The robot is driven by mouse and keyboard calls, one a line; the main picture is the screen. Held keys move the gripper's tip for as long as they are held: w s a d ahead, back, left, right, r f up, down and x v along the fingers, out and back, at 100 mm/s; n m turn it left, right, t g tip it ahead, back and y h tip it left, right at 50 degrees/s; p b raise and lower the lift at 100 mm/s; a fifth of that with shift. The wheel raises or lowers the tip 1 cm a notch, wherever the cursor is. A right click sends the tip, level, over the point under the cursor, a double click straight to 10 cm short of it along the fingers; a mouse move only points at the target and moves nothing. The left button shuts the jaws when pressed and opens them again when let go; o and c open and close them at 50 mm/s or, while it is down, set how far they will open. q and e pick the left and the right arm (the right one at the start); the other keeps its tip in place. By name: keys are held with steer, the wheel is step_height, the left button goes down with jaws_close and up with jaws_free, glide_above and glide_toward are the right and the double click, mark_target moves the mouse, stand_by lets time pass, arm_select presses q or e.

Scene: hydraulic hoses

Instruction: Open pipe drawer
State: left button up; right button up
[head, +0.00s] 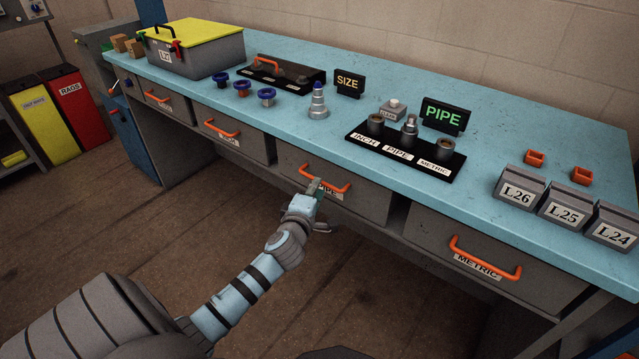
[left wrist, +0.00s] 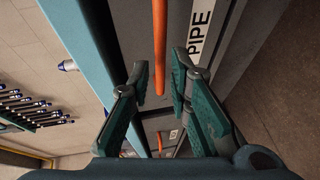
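The pipe drawer (head: 370,201) is the grey drawer in the middle of the bench front, and its front looks shut. It has an orange bar handle (head: 338,186) and a white PIPE label, clear in the left wrist view (left wrist: 202,28). My right gripper is out of view.
A metric drawer (head: 500,262) is to the right, and an inch drawer (head: 233,132) to the left, both with orange handles. The blue bench top (head: 420,85) overhangs the drawers and carries a PIPE sign (head: 444,115), fittings and grey bins. The floor in front is clear.

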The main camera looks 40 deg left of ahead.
arm_select(q)
steer(key=shift+x, duration=2.4)
jaws_close()
